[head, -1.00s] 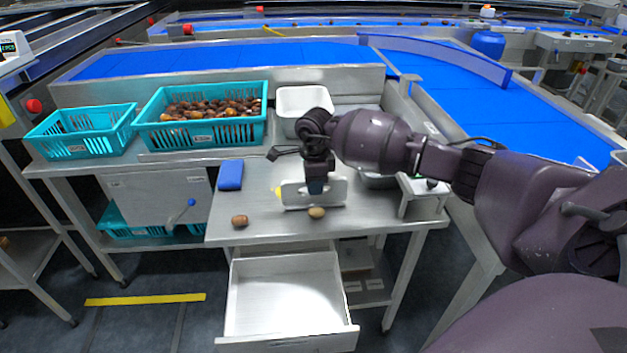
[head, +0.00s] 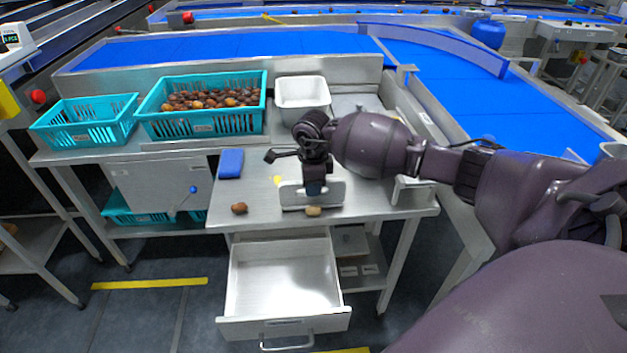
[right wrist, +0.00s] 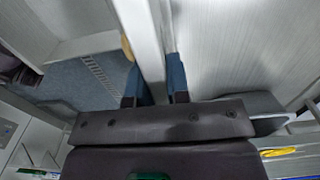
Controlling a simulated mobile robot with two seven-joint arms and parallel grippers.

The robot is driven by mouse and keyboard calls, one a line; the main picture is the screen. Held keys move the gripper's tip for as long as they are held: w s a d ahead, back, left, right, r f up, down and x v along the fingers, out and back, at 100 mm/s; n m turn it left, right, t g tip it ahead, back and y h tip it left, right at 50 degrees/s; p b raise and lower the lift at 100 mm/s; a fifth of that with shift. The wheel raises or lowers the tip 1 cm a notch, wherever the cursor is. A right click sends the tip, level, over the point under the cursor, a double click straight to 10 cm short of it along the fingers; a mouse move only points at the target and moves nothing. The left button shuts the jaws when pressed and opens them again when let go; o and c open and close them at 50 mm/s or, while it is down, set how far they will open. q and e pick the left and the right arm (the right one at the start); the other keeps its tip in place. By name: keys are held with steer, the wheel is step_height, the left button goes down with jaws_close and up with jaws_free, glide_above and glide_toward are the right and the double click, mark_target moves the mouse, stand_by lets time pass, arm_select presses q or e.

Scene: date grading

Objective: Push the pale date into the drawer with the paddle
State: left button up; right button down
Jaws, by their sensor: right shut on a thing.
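My right gripper (head: 314,187) is shut on the paddle (head: 291,196), an upright pale plate just above or on the steel table. In the right wrist view the blue fingers (right wrist: 154,92) hold the paddle (right wrist: 150,40), seen edge-on. The pale date (head: 313,211) lies at the paddle's front face, close to the table's front edge; whether they touch is unclear. A small tan patch beside the paddle in the wrist view may be it. The drawer (head: 250,285) is pulled open below that edge and looks empty. My left gripper is not in view.
A brown date (head: 239,208) lies on the table left of the paddle. A blue block (head: 231,163) lies behind it. Teal crates (head: 205,126) and a white tub (head: 302,101) stand at the back. A small metal stand (head: 412,190) is to the right.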

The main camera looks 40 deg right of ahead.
steer(key=shift+s+a+r+p, duration=0.1)
steer(key=shift+s+a+p, duration=0.45)
steer(key=shift+s, duration=0.3)
steer(key=shift+s+a+p, duration=0.35)
steer(key=shift+s, duration=0.3)
steer(key=shift+r, duration=0.5)
steer(key=shift+r+p, duration=0.7)
steer(key=shift+r, duration=0.5)
steer(key=shift+r+p, duration=0.55)
steer(key=shift+r, duration=0.6)
